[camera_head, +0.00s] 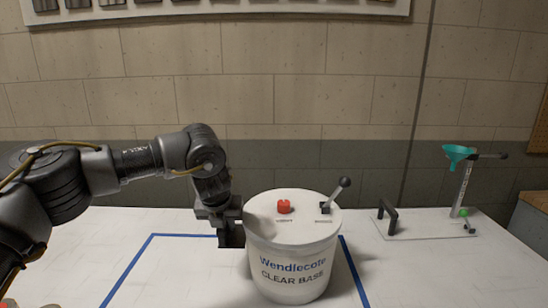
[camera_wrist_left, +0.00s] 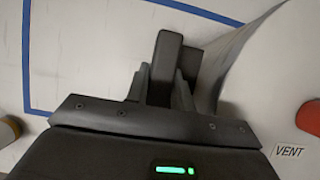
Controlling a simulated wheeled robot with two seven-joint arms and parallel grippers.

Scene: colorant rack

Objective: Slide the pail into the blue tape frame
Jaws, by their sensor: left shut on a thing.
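The white pail (camera_head: 292,262), lettered "Wendlecote CLEAR BASE", stands upright on the table. Its lid carries a red knob (camera_head: 284,206) and a black lever (camera_head: 336,195). The blue tape frame (camera_head: 130,264) lies flat around it; the pail is near the frame's right line, and the front line is out of view. My left gripper (camera_head: 230,234) is low at the pail's left side. In the left wrist view its fingers (camera_wrist_left: 168,85) are shut on a dark upright block, seemingly the pail's side handle (camera_wrist_left: 188,60), beside the pale pail wall (camera_wrist_left: 245,50). My right gripper is not in view.
A stand with a teal funnel (camera_head: 457,153) and a black handle (camera_head: 387,217) sits on a plate at the right, apart from the pail. A wall runs behind the table (camera_head: 180,285). The table left of the pail is clear.

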